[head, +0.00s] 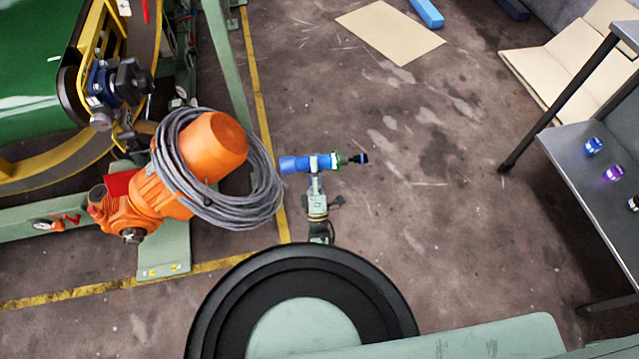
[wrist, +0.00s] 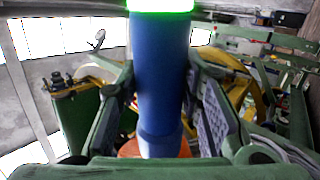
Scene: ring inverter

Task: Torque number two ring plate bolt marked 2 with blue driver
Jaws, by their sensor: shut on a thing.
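The blue driver (head: 297,164) is held level by my gripper (head: 314,163) in the head view, with its dark socket tip (head: 358,158) pointing right. In the wrist view the driver's blue body (wrist: 160,80) stands between the two finger pads of my gripper (wrist: 165,115), with a glowing green ring (wrist: 160,5) at the top edge. The gripper is shut on the driver. The ring plate (head: 95,145) is the yellow-edged ring at the left of the head view, well apart from the driver. I cannot make out a bolt marked 2.
An orange motor (head: 205,150) wrapped in grey cable (head: 262,185) stands just left of the driver. A dark table (head: 590,180) at the right bears small blue (head: 593,146) and purple (head: 613,173) items. Cardboard (head: 390,30) lies on the floor. The middle floor is clear.

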